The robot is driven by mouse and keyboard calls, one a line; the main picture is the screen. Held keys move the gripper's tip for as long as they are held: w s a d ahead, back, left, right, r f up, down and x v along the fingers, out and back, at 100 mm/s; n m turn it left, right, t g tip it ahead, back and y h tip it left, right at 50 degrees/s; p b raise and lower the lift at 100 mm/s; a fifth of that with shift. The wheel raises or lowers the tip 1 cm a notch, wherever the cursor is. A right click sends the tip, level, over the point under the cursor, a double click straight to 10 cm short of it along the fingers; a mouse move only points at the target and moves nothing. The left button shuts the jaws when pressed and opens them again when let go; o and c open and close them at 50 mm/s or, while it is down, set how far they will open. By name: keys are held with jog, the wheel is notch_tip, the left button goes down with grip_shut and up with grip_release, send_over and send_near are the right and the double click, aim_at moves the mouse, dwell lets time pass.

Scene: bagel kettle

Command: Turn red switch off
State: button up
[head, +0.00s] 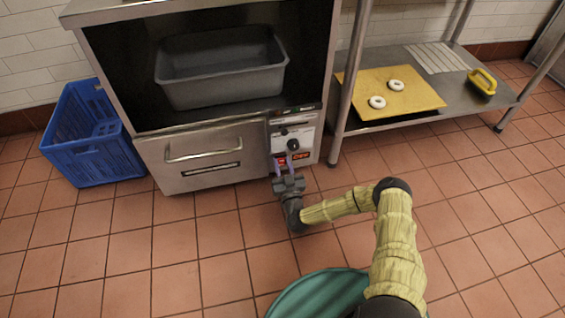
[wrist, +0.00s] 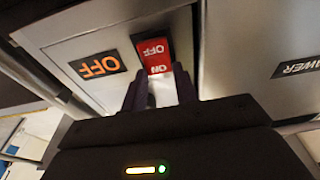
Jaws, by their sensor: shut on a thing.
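The red switch (head: 281,161) is on the control panel (head: 306,138) at the lower right of the kettle unit. In the wrist view the red switch (wrist: 153,52) shows the words OFF and ON upside down, with ON nearer my fingers. A dark label with an orange OFF (wrist: 100,66) is beside it. My gripper (head: 283,166) is at the panel, its fingertips at the switch. In the wrist view my gripper (wrist: 162,80) has its fingers around the near end of the switch, with a pale strip between them. Which way the switch is tipped is hard to tell.
A dark knob (head: 293,145) sits just above the switch. A drawer with a handle (head: 218,152) is to its left. A blue crate (head: 92,140) stands far left. A steel shelf (head: 495,98) with bagels on a board is at right. The tiled floor in front is mostly clear.

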jog(key=shift+s+a+f+t+y+b, duration=0.15)
jog(key=shift+t+b, duration=0.1)
jog(key=shift+t, duration=0.25)
jog(key=shift+d+f+t+y+b, duration=0.15)
jog(key=shift+t+b, duration=0.1)
jog(key=shift+t, duration=0.25)
jog(key=o, duration=1)
jog(key=shift+r, duration=0.1)
